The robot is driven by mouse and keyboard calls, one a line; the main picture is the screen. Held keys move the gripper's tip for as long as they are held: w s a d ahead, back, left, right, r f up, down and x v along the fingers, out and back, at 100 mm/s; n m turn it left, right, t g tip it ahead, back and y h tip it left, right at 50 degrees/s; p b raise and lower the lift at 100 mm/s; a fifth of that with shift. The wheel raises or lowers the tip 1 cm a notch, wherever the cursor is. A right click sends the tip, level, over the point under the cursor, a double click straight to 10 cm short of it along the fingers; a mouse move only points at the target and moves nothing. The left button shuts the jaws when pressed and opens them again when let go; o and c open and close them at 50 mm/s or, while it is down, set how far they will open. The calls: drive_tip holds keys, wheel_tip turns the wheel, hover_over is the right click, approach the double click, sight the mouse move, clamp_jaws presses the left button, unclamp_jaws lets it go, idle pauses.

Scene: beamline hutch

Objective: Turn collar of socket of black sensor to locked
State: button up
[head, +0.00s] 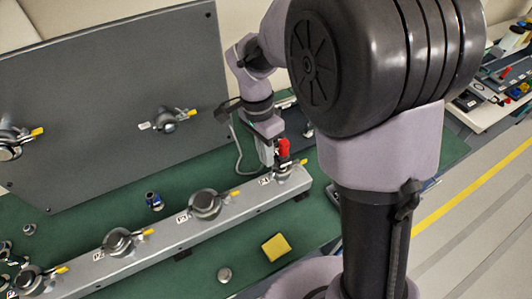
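My gripper (274,157) is pointing down at the right end of the grey rail (168,238), over the last socket (284,173). A small red part (283,146) stands upright there, beside or between the fingers; I cannot tell which. A dark part shows just under the red one, and I cannot make out whether it is the black sensor. The collar of this socket is mostly hidden, and its turn is too small to read. Whether the fingers are closed on anything cannot be seen.
More sockets with yellow levers sit along the rail (205,204) and on the upright grey panel (117,85). A blue connector (154,200), a yellow block (276,247) and a small metal cap (224,274) lie on the green bench (200,255). A grey cable (238,152) hangs left of my gripper.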

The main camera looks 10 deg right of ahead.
drive_tip(key=o, duration=0.4)
drive_tip(key=shift+r, duration=0.1)
wheel_tip(320, 180, up, 17)
drive_tip(key=w+a+p, duration=0.1)
drive_tip(key=w+p, duration=0.1)
drive_tip(key=p, duration=0.3)
drive_tip(key=shift+w+a, duration=0.25)
drive_tip(key=shift+w, duration=0.15)
drive_tip(key=s+d+f+n+t+y+b, duration=0.3)
drive_tip(key=s+f+n+t+b, duration=0.4)
drive_tip(key=s+f+b, duration=0.9)
drive_tip(key=shift+s+d+n+t+b, duration=0.3)
drive_tip(key=shift+s+d+n+b, duration=0.3)
drive_tip(key=shift+s, duration=0.6)
